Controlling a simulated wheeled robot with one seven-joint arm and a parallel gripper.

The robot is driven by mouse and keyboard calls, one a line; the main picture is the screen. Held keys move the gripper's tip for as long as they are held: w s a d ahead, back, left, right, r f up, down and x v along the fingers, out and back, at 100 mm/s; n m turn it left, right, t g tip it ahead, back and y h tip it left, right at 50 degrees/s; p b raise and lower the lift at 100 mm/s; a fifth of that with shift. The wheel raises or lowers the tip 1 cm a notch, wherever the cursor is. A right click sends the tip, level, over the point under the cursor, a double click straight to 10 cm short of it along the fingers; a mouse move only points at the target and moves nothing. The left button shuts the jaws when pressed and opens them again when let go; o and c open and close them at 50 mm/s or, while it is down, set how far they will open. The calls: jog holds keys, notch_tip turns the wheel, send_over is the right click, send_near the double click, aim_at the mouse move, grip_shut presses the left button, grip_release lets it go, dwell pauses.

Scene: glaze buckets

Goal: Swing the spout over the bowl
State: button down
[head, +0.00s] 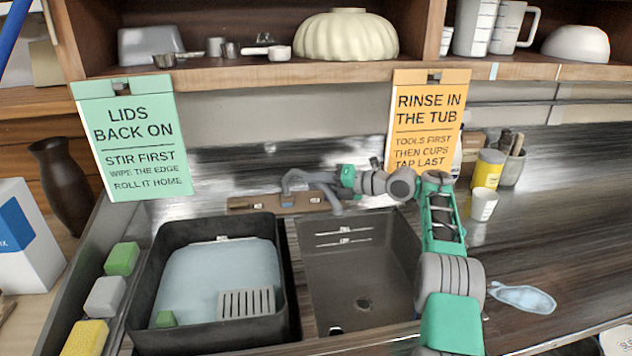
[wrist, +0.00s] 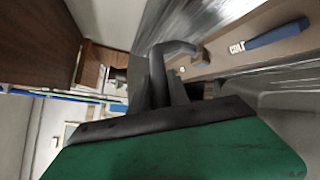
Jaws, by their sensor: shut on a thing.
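The grey spout (head: 298,176) rises from a brown deck block (head: 262,202) behind the sink and bends to the right, toward the empty right sink bowl (head: 362,268). My gripper (head: 330,180) is at the spout's right part, with its jaws shut on it. The jaws partly hide the spout, so I cannot tell exactly where its outlet hangs. In the wrist view the grey spout (wrist: 174,48) shows between and beyond the dark fingers. A blue lever (wrist: 278,32) marked "COLD" is on the deck at the right of that view.
A black tub (head: 277,300) with pale liquid and a slotted grey piece fills the left side. Green, grey and yellow blocks (head: 104,297) line its left edge. An orange sign (head: 425,120) hangs just above my arm. A white cup (head: 483,204) stands right; the shelf overhangs behind.

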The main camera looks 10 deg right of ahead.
jog(key=shift+f, duration=0.2)
jog(key=c, duration=1.4)
grip_release()
jog(key=shift+a, duration=0.2)
jog(key=shift+c, duration=0.2)
jog(key=shift+o, duration=0.9)
jog(key=shift+d+r, duration=0.1)
jog(key=shift+d, duration=0.05)
